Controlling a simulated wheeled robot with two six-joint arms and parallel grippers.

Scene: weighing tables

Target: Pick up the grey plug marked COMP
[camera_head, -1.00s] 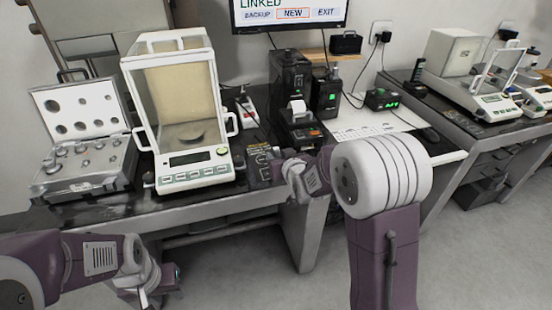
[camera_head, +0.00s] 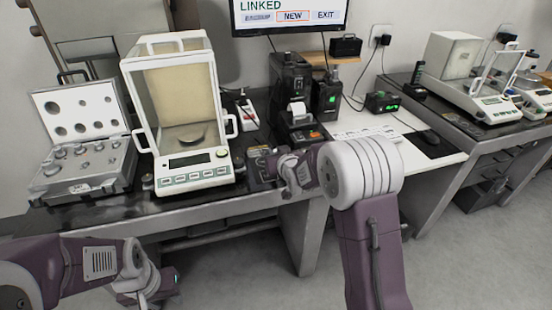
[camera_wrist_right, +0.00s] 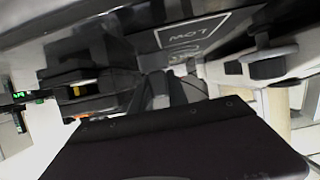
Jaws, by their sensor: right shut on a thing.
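My right gripper (camera_head: 262,165) is at the table's front edge, right of the glass-walled balance, partly hidden by its own wrist. In the right wrist view its dark fingers (camera_wrist_right: 168,92) are closed together on a small grey thing, mostly hidden between them. I take it for the grey plug; the COMP marking cannot be read. My left gripper (camera_head: 163,288) is low at the bottom left, in front of and below the table; its fingers are too small and dark to tell open from shut.
The balance (camera_head: 195,180) stands left of my right gripper, with an open weight case (camera_head: 85,187) beyond it. A black printer (camera_head: 291,95) and a second black device (camera_head: 327,97) stand behind. A dark plate with pale lettering (camera_wrist_right: 195,32) is close to the right gripper.

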